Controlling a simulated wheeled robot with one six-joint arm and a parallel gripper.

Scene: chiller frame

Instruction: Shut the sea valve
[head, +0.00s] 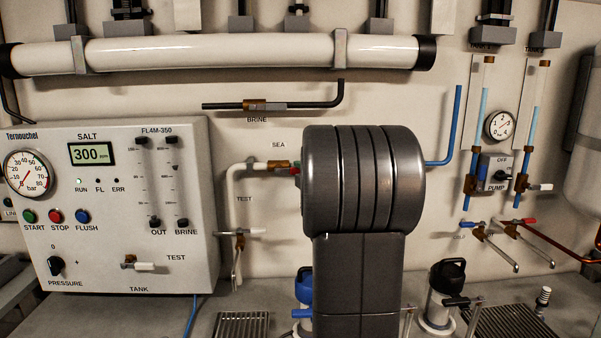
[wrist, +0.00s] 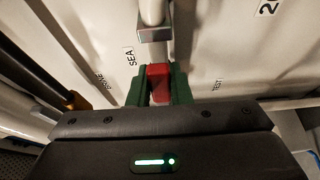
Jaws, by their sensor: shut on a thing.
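The sea valve (head: 278,166) is a brass body on a white pipe under the SEA label in the head view. Its red handle (wrist: 159,83) shows in the wrist view, between the two green fingers of my gripper (wrist: 159,76). The fingers are shut on the handle, one on each side. In the head view only a small part of the gripper and a trace of red show at the valve's right end. My grey arm hides the rest of the valve and the pipe behind it.
The brine valve (head: 255,105) is above. The pump switch (head: 492,173) and several small taps are on the right. Canisters (head: 440,300) stand on the bench below.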

